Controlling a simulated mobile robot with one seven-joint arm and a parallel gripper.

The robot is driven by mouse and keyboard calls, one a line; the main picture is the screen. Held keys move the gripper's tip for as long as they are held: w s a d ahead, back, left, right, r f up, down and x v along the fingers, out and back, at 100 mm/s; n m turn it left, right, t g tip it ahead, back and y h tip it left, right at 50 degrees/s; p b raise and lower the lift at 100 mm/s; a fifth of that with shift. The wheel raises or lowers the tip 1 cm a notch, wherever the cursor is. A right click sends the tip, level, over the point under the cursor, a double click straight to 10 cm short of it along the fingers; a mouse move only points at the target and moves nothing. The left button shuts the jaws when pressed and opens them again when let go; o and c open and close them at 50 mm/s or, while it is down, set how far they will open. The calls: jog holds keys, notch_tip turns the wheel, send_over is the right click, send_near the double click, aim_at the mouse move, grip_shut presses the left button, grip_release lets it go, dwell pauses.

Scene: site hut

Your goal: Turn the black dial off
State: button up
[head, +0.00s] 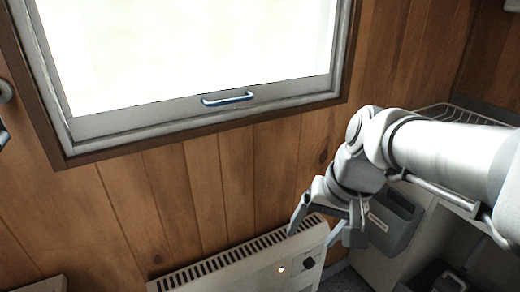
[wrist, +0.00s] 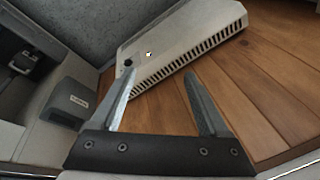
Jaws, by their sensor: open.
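A white heater (head: 235,272) with a slotted top stands against the wood wall, low in the head view. The black dial (head: 309,263) is on its front near the right end, beside a small glowing light (head: 281,269). My gripper (head: 311,239) is open and empty, above the heater's right end and apart from the dial. In the wrist view the heater (wrist: 185,38) lies beyond my fingertips (wrist: 162,74). The dial (wrist: 128,62) shows there just past the left fingertip. The dial's exact setting is too small to read.
A wire rack (head: 445,112) is on the counter above. A window with a blue handle (head: 228,98) is on the wall above the heater. Bare wood wall is left of my arm.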

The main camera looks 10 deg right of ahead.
jog(key=w+d+f+m+g+y, duration=0.2)
jog(key=w+d+f+m+y, duration=0.3)
jog(key=f, duration=0.4)
jog(key=m+t+h+b, duration=0.1)
jog(key=m+t+b, duration=0.1)
jog(key=m+t, duration=1.95)
send_near(312, 266)
jog(key=w+r+m+g+b, duration=0.1)
jog(key=w, duration=0.1)
jog(key=w+a+r+m+g+b, duration=0.1)
jog(key=w+r+m+g, duration=0.1)
jog(key=w+a+r+m+g+b, duration=0.1)
jog(key=w+m+g, duration=0.1)
jog(key=shift+w+r+m+h, duration=0.25)
jog(key=shift+w+r+h, duration=0.05)
jog(key=shift+w+r, duration=0.05)
grip_shut()
